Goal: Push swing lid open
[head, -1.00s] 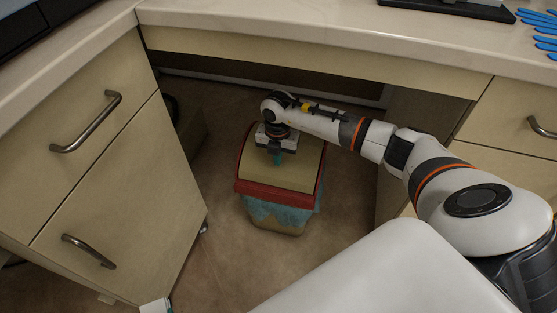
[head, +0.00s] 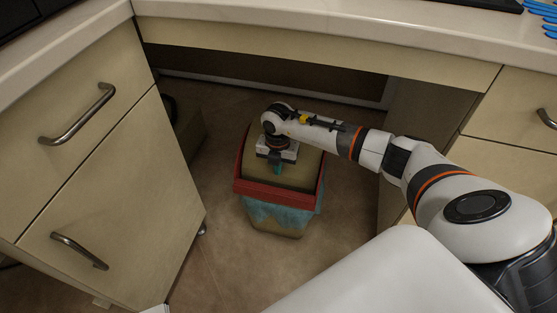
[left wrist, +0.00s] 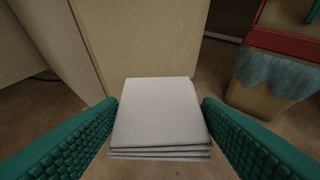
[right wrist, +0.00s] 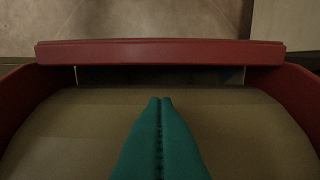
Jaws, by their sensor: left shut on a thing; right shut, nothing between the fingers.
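The bin (head: 275,215) stands on the floor under the counter, with a red rim (head: 275,192), a bluish liner and a tan swing lid (head: 300,172). My right gripper (head: 278,170) is shut and empty, pointing down with its teal fingertips at the near part of the lid. In the right wrist view the lid (right wrist: 60,130) lies below the red rim (right wrist: 160,52), its edge tipped inward; contact at the fingertips is hard to tell. My left gripper (left wrist: 160,120) is shut on a folded white cloth (left wrist: 158,110). The bin (left wrist: 262,95) also shows there.
A drawer cabinet (head: 100,150) with metal handles stands left of the bin. The counter (head: 330,35) runs above and behind it, with more drawers (head: 515,140) at the right. The floor (head: 215,260) in front of the bin is clear.

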